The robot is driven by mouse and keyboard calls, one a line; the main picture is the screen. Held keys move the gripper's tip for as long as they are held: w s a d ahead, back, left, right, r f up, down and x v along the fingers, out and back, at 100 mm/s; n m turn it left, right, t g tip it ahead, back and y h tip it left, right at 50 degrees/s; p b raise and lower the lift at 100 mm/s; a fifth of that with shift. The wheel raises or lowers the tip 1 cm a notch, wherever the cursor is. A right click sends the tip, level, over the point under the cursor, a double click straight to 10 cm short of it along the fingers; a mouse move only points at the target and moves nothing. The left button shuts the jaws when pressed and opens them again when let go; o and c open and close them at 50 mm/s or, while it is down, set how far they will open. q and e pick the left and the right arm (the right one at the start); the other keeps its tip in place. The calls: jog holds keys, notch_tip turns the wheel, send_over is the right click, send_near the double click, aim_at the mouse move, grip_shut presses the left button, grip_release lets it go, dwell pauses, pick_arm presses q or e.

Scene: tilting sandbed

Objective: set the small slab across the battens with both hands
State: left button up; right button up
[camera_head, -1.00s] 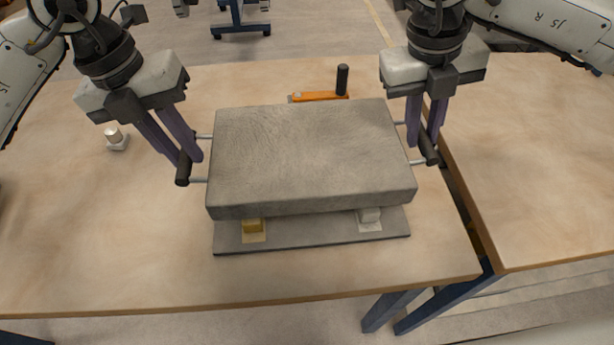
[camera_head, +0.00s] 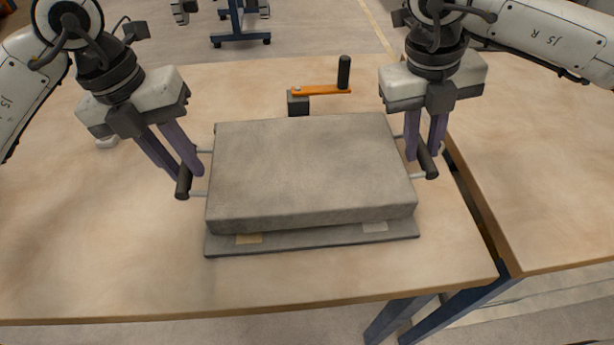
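The grey slab (camera_head: 312,170) lies nearly level over the thin dark base plate (camera_head: 312,240), roughly lined up with it. The battens are hidden beneath the slab; a yellowish patch (camera_head: 248,239) and a pale patch (camera_head: 375,227) show on the plate at the slab's front edge. I cannot tell whether the slab touches the battens. My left gripper (camera_head: 187,173) is shut on the dark bar of the left handle (camera_head: 183,187). My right gripper (camera_head: 425,154) is shut on the dark bar of the right handle (camera_head: 428,166).
An orange lever (camera_head: 318,90) with a black upright knob on a dark block stands behind the slab. A small pale item (camera_head: 107,141) is partly hidden behind my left gripper. The table (camera_head: 90,260) is clear at front and left. A second table (camera_head: 540,170) lies right, across a gap.

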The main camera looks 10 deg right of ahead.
pick_arm(q)
jog(key=o, duration=0.3)
jog(key=shift+r, duration=0.1)
pick_arm(e)
jog(key=o, duration=0.3)
jog(key=shift+r, duration=0.1)
pick_arm(q)
jog(key=shift+r, duration=0.1)
pick_arm(e)
jog(key=shift+r, duration=0.2)
pick_arm(q)
notch_tip(320, 180, up, 12)
jog(key=a, duration=0.2)
jog(key=shift+a+f, duration=0.15)
jog(key=shift+f, duration=0.1)
pick_arm(e)
notch_tip(320, 180, up, 11)
jog(key=a, duration=0.2)
jog(key=shift+a+r, duration=0.2)
